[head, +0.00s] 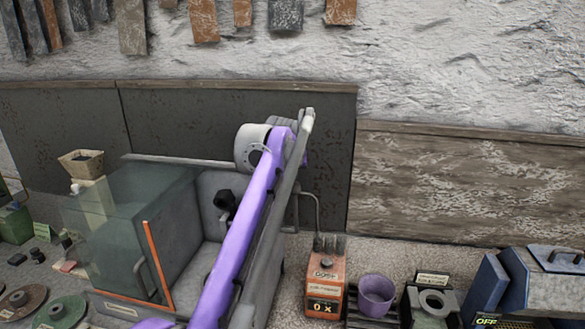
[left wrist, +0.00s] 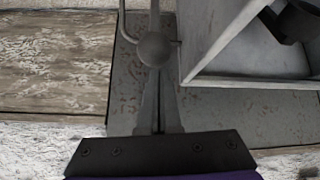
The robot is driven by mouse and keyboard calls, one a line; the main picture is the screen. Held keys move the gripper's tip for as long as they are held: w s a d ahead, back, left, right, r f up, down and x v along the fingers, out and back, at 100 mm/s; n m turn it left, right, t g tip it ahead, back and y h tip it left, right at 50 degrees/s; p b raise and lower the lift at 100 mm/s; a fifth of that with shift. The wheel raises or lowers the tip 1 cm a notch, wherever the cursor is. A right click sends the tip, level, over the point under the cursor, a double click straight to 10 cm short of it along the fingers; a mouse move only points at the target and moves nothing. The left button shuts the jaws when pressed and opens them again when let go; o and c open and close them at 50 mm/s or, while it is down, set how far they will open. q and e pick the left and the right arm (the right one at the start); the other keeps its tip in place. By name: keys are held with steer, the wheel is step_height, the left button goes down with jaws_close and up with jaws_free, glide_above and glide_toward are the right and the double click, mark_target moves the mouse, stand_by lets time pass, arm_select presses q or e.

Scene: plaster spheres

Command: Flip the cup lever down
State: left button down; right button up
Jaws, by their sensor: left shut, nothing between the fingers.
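In the left wrist view my left gripper (left wrist: 155,78) is shut and empty, with its narrow fingers together. The lever's round grey knob (left wrist: 153,49) lies right at the fingertips on a thin rod. I cannot tell whether they touch. In the head view my purple left arm crosses in front of the grey machine (head: 180,240). The arm hides the gripper and the lever knob there. The machine's open box also shows in the left wrist view (left wrist: 225,65). My right gripper is not in view.
Right of the machine stand an orange box (head: 325,286) reading "0 x", a purple cup (head: 376,297) and a blue device (head: 555,290). Grinding discs (head: 62,310) lie at the left. A dark panel (head: 70,135) and plaster wall rise behind. A thin bent pipe (head: 315,205) runs close to my arm.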

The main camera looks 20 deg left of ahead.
arm_select(q)
steer(key=shift+s+d+f, duration=0.1)
steer(key=shift+s, duration=0.05)
steer(key=shift+w, duration=0.2)
steer(key=shift+s, duration=0.15)
steer(key=shift+f, duration=0.1)
